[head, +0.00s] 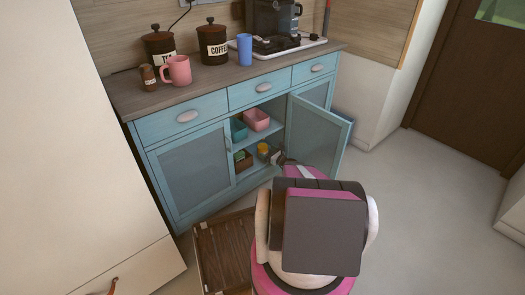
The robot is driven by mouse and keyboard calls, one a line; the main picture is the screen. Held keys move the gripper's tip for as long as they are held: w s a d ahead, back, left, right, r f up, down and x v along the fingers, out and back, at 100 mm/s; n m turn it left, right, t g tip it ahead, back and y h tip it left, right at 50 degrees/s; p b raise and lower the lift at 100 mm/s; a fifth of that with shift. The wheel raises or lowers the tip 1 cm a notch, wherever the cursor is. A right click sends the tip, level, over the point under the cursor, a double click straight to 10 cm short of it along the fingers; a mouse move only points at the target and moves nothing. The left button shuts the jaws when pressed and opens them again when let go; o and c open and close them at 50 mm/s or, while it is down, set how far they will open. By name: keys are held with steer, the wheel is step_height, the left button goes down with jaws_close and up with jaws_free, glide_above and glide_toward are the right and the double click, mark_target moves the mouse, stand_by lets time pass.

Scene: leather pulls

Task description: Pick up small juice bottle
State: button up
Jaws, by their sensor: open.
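A small yellow-orange item, perhaps the juice bottle (263,149), stands on the lower shelf of the blue cabinet (190,170), inside the open middle section. It is too small to identify for certain. My gripper (275,156) is at the cabinet opening, just right of and in front of this item. It is open; its fingers are small and dark, and I cannot tell whether they touch anything. My own body hides much of the arm behind it.
The open cabinet door (317,136) stands to the right of my gripper. Teal (238,130) and pink (256,119) bins sit on the shelf above. A brown box (243,162) is left of the yellow item. A slatted wooden piece (224,250) lies on the floor left.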

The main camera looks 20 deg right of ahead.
mark_target(263, 149)
steer(key=x, duration=0.4)
steer(key=shift+w+a, duration=0.1)
steer(key=shift+w, duration=0.05)
steer(key=c, duration=1.2)
steer(key=shift+c, duration=0.2)
steer(key=shift+r, duration=0.1)
